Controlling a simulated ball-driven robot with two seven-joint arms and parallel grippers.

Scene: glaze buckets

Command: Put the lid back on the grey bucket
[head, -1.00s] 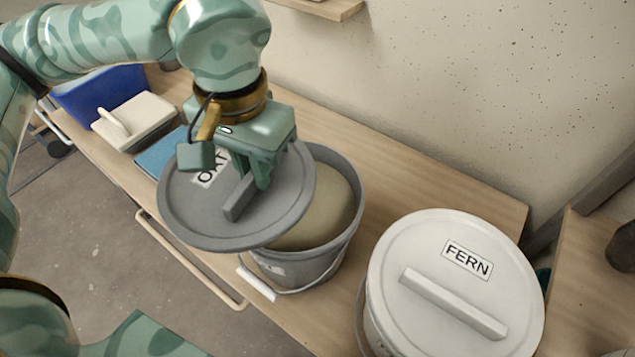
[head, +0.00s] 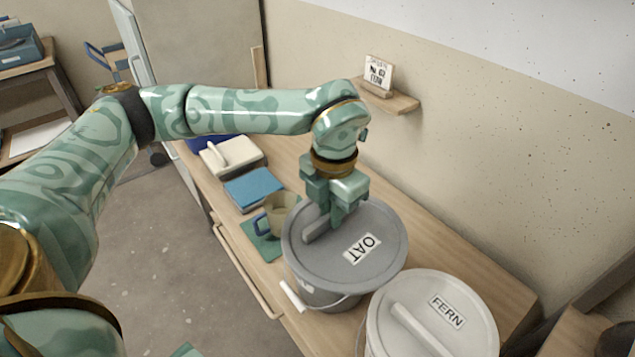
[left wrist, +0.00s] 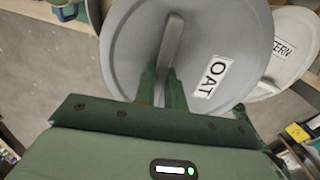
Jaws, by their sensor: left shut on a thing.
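The grey lid (head: 373,228), labelled OAT, lies over the mouth of the grey bucket (head: 322,297) and covers it in the head view. It looks about level and centred; I cannot tell whether it is fully seated. My left gripper (head: 335,218) is above the lid and shut on its bar handle (head: 318,229). In the left wrist view the fingers (left wrist: 161,90) are on either side of the near end of the handle (left wrist: 172,40), and the lid (left wrist: 215,35) hides the bucket. My right gripper is not in view.
A white bucket (head: 377,341) with a FERN lid (head: 462,345) stands close at right. A beige mug (head: 283,205), a blue book (head: 253,188) and a cream box (head: 231,155) are on the bench at left. A small wall shelf (head: 388,98) holds a sign.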

